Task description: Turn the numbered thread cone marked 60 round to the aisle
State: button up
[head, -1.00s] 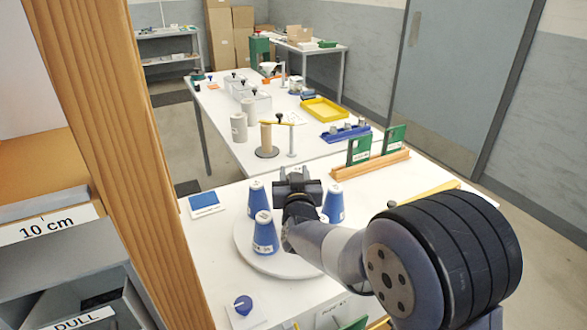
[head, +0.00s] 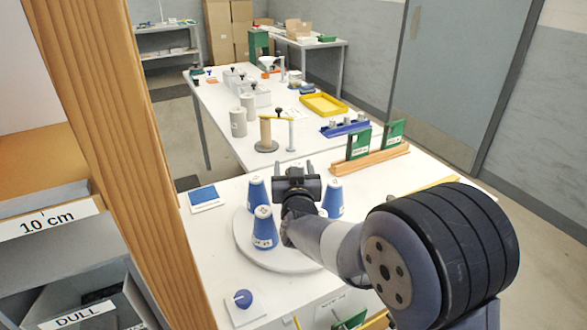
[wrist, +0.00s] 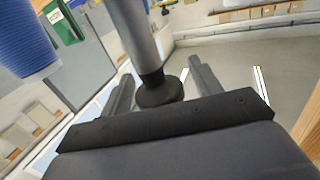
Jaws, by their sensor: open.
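Several blue cones stand on a round white turntable (head: 244,247): a left cone (head: 256,193), a front cone (head: 264,229) and a right cone (head: 333,198). The front cone has a small white label, too small to read; I cannot tell which cone is marked 60. My gripper (head: 295,167) is over the turntable, between the left and right cones, and hides its middle. In the wrist view my gripper (wrist: 163,82) is open, with a grey post with a black end (wrist: 158,88) between its fingers; contact is unclear. A blue cone (wrist: 25,38) shows at upper left.
A blue knob (head: 243,299) on a white plate and a blue-and-white card (head: 205,198) lie near the turntable. A wooden rack with green plates (head: 370,160) stands behind right. A wooden shelf post (head: 115,130) rises at left.

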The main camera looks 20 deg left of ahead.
jog(key=b+v, duration=0.1)
jog(key=v, duration=0.9)
jog(key=shift+s+d+b, duration=0.15)
jog(key=shift+s+b, duration=0.15)
jog(key=shift+s, duration=0.05)
jog(key=p+x, duration=0.1)
jog(key=x, duration=1)
jog(key=shift+p, duration=0.35)
jog(key=shift+s+d, duration=0.1)
jog(key=shift+s, duration=0.05)
